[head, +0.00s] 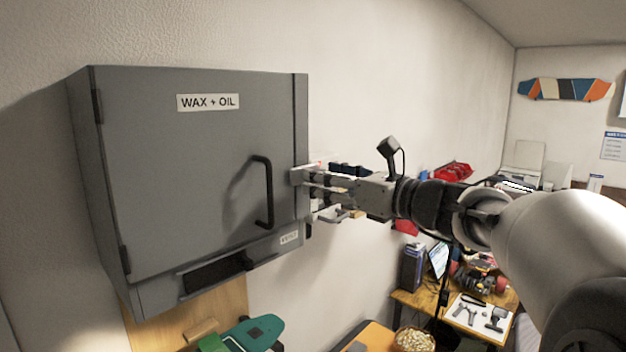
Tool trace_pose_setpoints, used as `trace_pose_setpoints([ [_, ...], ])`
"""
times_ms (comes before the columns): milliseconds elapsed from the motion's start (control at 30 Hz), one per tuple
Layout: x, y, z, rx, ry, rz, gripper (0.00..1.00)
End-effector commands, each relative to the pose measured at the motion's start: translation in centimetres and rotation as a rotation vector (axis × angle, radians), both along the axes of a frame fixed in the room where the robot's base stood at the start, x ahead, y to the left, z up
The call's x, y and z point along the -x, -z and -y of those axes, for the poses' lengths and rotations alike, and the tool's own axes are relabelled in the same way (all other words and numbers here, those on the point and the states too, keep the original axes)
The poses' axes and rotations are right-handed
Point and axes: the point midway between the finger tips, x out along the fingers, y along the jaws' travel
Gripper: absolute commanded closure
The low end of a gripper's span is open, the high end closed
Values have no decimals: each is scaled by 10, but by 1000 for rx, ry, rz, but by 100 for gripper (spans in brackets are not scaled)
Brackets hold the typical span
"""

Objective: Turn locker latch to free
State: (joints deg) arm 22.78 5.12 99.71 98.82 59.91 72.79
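The grey locker (160,180) labelled "WAX + OIL" hangs on the wall at the left, its door closed. A black bar handle (267,195) runs down the right part of the door. My gripper (308,190) reaches in from the right, its fingers at the locker's right edge, beside the handle and apart from it. A pale block sits at the fingertips; I cannot tell whether it is a finger pad or the latch. The latch is not clearly visible and may be hidden by the fingers. Whether the fingers are shut on it is unclear.
Below the locker door is a drawer-like strip (155,297) with a dark slot. A green object (258,332) lies beneath. Wall space above the arm is clear.

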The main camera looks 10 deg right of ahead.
Motion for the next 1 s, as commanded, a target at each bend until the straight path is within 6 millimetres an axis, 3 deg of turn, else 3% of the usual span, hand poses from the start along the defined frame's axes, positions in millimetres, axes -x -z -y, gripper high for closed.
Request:
trace_pose_setpoints([
  [500,0,0,0,0,0,0,84],
  [1000,0,2,0,121,0,89,84],
])
